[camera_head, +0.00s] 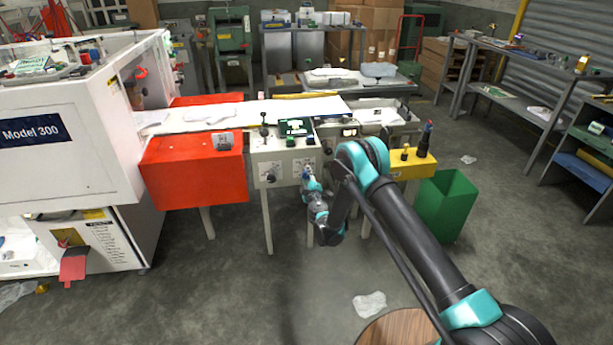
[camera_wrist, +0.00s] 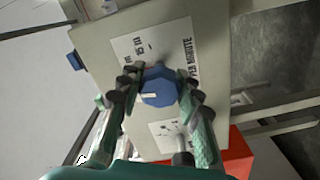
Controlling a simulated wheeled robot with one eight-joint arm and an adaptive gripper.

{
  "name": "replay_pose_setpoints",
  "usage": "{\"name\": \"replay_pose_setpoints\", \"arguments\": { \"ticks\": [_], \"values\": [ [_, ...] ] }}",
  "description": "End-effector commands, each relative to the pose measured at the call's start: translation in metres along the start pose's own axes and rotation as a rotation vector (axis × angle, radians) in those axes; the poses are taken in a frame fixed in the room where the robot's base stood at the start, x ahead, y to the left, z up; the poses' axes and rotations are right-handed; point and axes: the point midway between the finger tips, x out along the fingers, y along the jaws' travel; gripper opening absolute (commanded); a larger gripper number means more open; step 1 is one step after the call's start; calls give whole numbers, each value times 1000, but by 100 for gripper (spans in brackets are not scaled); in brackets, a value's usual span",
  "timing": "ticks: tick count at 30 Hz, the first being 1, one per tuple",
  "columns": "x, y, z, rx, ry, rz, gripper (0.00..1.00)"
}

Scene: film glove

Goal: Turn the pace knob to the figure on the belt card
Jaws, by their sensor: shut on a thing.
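The blue pace knob (camera_wrist: 160,88) is on the front of a pale control panel (camera_wrist: 105,60), with a white pointer mark on its face. Behind it is a white dial label (camera_wrist: 165,42) with partly covered figures and lettering ending in "MINUTE". My gripper (camera_wrist: 160,92) is shut on the knob, one finger on each side. In the head view my gripper (camera_head: 309,182) is at the front of the panel, right of a black knob. I cannot make out a belt card with a readable figure in either view.
An orange guard (camera_head: 195,175) stands to the left and a yellow box (camera_head: 405,166) to the right. A green bin (camera_head: 447,205) stands on the floor. The floor in front is mostly open.

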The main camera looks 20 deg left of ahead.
Motion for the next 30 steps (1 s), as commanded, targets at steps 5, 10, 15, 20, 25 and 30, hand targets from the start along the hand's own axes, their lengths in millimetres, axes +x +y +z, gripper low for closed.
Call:
{"name": "replay_pose_setpoints", "arguments": {
  "ticks": [5,10,15,20,25,30],
  "values": [
    [-1,-1,1,101,-1,0,5],
    [-1,-1,1,162,-1,0,5],
    [-1,-1,1,192,-1,0,5],
    [-1,-1,1,200,-1,1,5],
    [-1,-1,1,200,-1,0,5],
    [-1,-1,1,200,-1,0,41]
  ]
}}
